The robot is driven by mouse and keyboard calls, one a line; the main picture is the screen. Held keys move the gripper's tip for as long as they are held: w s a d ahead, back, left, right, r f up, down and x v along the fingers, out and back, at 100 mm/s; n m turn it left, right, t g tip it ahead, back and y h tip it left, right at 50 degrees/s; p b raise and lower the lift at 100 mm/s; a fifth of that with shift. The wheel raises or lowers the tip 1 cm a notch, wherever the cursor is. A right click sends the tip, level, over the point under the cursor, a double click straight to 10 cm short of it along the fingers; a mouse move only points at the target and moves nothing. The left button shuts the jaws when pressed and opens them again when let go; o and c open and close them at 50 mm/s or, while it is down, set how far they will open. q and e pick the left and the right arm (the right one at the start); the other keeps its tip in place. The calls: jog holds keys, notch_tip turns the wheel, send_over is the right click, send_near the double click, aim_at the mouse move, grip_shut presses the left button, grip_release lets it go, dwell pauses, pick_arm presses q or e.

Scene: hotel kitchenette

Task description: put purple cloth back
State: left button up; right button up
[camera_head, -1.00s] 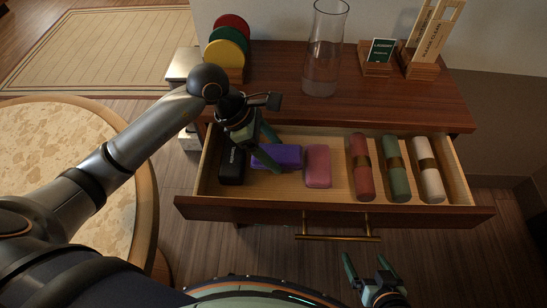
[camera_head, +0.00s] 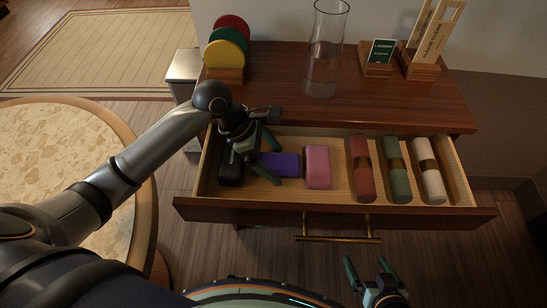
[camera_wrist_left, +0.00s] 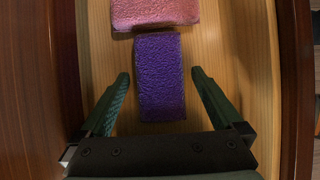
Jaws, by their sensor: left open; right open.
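The purple cloth (camera_head: 281,164) is a small folded block lying in the open drawer (camera_head: 330,210), between a black case and a pink cloth. My left gripper (camera_head: 266,163) is low over it in the head view, hiding part of its left side. In the left wrist view the purple cloth (camera_wrist_left: 159,78) lies between the two open fingers of my left gripper (camera_wrist_left: 160,82), with a gap on each side. My right gripper (camera_head: 368,268) is open and empty in front of the drawer, low in the head view.
The pink cloth (camera_head: 318,167) lies right of the purple one, and the black case (camera_head: 231,170) left of it. Rolled red (camera_head: 364,168), green (camera_head: 397,168) and white (camera_head: 429,170) cloths fill the drawer's right side. A glass carafe (camera_head: 325,60) stands on the cabinet top.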

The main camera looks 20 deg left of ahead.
pick_arm(q)
jog(key=shift+r, duration=0.1)
jog(key=shift+a+r, duration=0.15)
jog(key=shift+r, duration=0.15)
jog(key=p+v, duration=0.1)
jog(key=v, duration=1)
jog(key=shift+r, duration=0.1)
dwell(0.8)
